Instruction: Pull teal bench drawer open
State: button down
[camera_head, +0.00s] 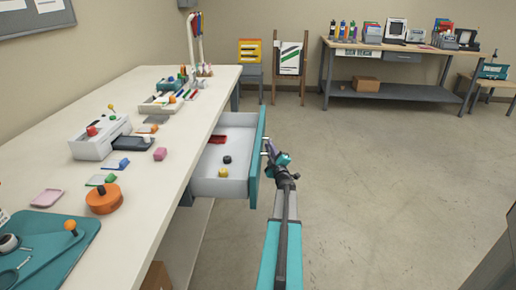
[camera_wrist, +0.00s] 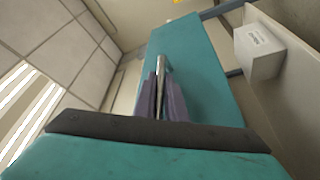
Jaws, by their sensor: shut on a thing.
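The teal-fronted bench drawer (camera_head: 257,158) stands pulled out from under the long white-topped bench, and its white inside shows in the head view. A red item, a dark round item and a yellow item lie in it. My gripper (camera_head: 267,150) is at the outer face of the teal front. In the wrist view the drawer front (camera_wrist: 195,60) fills the middle. The gripper's jaws (camera_wrist: 161,92) are shut on the metal drawer handle (camera_wrist: 162,66). Part of the handle is hidden between the jaws.
The white bench top (camera_head: 150,205) carries a white device (camera_head: 98,138), an orange round item (camera_head: 104,199) and a teal mat (camera_head: 45,250). A wooden easel and another bench (camera_head: 400,90) stand at the back wall. The floor (camera_head: 390,180) to the right is clear.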

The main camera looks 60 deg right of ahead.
jog(key=s+d, duration=0.3)
jog(key=s, duration=0.2)
jog(key=shift+s+d+r, duration=0.15)
jog(key=shift+r, duration=0.1)
jog(key=c, duration=2.1)
grip_release()
jog(key=shift+f, duration=0.15)
jog(key=shift+s+a+f, duration=0.1)
jog(key=shift+s+a, duration=0.05)
jog(key=shift+a, duration=0.05)
jog(key=v, duration=1.3)
jog(key=shift+s+a, duration=0.1)
jog(key=shift+s, duration=0.1)
